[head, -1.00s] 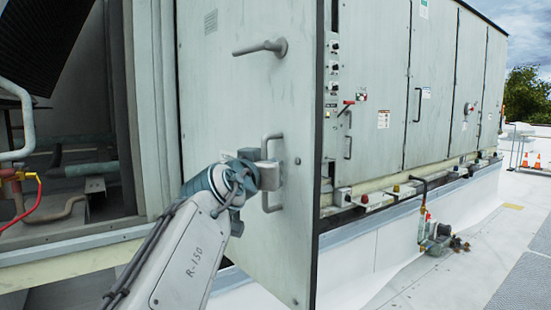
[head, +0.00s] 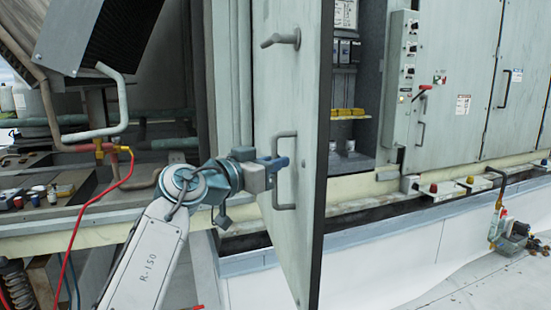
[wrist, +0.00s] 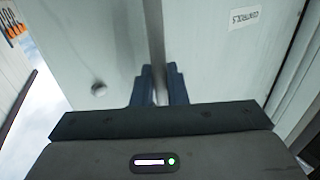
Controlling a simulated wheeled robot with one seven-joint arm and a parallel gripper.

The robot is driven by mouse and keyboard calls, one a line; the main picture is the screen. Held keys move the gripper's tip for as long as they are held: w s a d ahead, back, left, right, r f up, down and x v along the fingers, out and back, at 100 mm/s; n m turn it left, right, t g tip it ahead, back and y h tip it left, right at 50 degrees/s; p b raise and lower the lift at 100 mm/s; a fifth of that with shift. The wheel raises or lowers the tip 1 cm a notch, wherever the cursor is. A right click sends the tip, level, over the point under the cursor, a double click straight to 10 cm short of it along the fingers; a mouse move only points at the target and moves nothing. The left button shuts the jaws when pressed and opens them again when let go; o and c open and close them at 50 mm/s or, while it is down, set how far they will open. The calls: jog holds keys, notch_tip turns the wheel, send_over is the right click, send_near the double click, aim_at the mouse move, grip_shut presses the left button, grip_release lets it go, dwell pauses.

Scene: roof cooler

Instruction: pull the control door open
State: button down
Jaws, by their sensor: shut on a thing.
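The control door (head: 283,95) is a tall pale grey-green panel standing swung out from the cabinet in the head view. Its inner compartment shows to the right of its edge. A lever handle (head: 283,38) sits near the top and a vertical pull handle (head: 278,172) lower down. My gripper (head: 276,166) is shut on the pull handle from the left. In the wrist view the blue fingers (wrist: 158,86) close around the handle bar (wrist: 156,45). A label reading CONTROLS (wrist: 245,18) shows on the door (wrist: 200,70) there.
The open compartment (head: 350,100) holds breakers and yellow parts. A control strip with switches (head: 402,75) stands right of it. Pipes with a red hose (head: 95,205) and a dark coil (head: 100,45) are at left.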

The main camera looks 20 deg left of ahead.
jog(key=shift+a, duration=0.2)
jog(key=c, duration=1.5)
grip_release()
jog(key=shift+w+f, duration=0.2)
jog(key=shift+c, duration=0.2)
jog(key=shift+s, duration=0.1)
jog(key=v, duration=1.3)
jog(key=shift+s, duration=0.4)
jog(key=shift+a+r, duration=0.1)
